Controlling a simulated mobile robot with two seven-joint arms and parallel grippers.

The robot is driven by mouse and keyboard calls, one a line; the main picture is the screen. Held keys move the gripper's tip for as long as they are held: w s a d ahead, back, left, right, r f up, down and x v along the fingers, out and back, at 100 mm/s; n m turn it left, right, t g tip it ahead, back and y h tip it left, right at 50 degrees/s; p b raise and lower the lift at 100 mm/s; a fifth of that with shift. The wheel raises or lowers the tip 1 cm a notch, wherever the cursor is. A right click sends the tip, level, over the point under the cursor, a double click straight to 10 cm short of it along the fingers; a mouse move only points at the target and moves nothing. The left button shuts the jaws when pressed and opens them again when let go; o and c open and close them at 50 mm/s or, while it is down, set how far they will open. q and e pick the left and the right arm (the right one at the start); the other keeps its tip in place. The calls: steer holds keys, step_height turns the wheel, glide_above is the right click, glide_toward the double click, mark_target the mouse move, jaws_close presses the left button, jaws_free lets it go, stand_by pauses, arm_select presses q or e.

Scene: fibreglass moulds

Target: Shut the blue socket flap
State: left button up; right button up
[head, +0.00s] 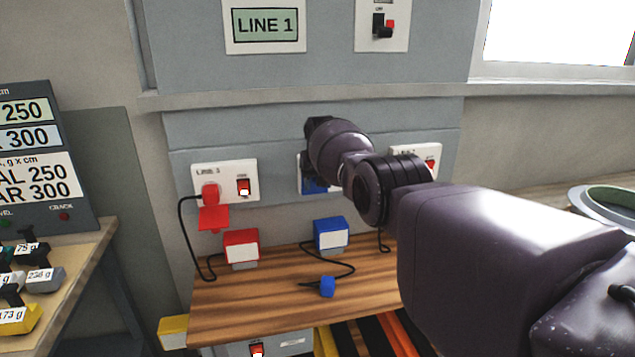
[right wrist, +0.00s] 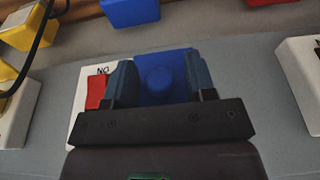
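The blue socket flap (right wrist: 165,60) shows in the right wrist view, beside a red switch (right wrist: 96,91) on a white plate (right wrist: 80,125). It reaches past the plate's edge, and a round blue shape shows on the socket below it. In the head view only a bit of the blue (head: 313,187) shows; my arm covers most of the middle plate. How far the flap stands out is hard to tell. My right gripper (right wrist: 161,75) is open, its two fingers apart in front of the blue part, seemingly holding nothing. My left gripper is out of view.
A red plug (head: 210,194) sits in the left socket, its red flap (head: 213,219) hanging open. A red box (head: 241,247), a blue box (head: 331,234) and a loose blue plug (head: 327,287) are at the wooden shelf (head: 230,305). Another plate (head: 425,150) is at right.

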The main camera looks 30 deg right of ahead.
steer(key=p+v, duration=0.5)
steer(key=v, duration=0.6)
steer(key=shift+p, duration=0.3)
steer(key=shift+f, duration=0.15)
steer(key=shift+c, duration=0.5)
